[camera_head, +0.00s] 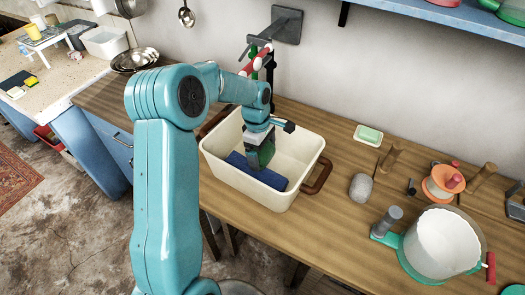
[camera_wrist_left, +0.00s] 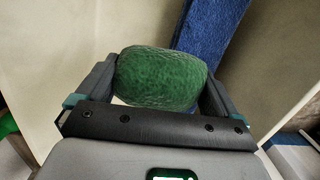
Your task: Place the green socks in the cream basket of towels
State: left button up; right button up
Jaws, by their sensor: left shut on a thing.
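The cream basket (camera_head: 220,160) stands on the wooden counter and has brown side handles. A folded blue towel (camera_head: 254,172) lies in it, and it also shows in the left wrist view (camera_wrist_left: 213,25). My left gripper (camera_head: 262,158) is inside the basket's outline, above the blue towel. It is shut on the green socks (camera_wrist_left: 162,78), a rounded green bundle between both fingers in the left wrist view. In the head view the green socks (camera_head: 265,153) are partly hidden by the gripper. I cannot tell whether they touch the towel. My right gripper is not in view.
A green soap dish (camera_head: 368,135), a grey stone (camera_head: 361,187) and a white pot (camera_head: 441,243) stand on the counter right of the basket. Bare counter lies just right of the basket.

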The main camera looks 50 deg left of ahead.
pick_arm(q)
jog(key=shift+w+d, duration=0.1)
jog(key=shift+d, duration=0.05)
jog(key=shift+f, duration=0.3)
jog(key=o, duration=0.8)
jog(key=shift+r, duration=0.45)
jog(key=r, duration=0.4)
jog(key=a+r, duration=0.1)
jog(key=r, duration=0.6)
jog(key=shift+s+a+r, duration=0.25)
jog(key=shift+r, duration=0.15)
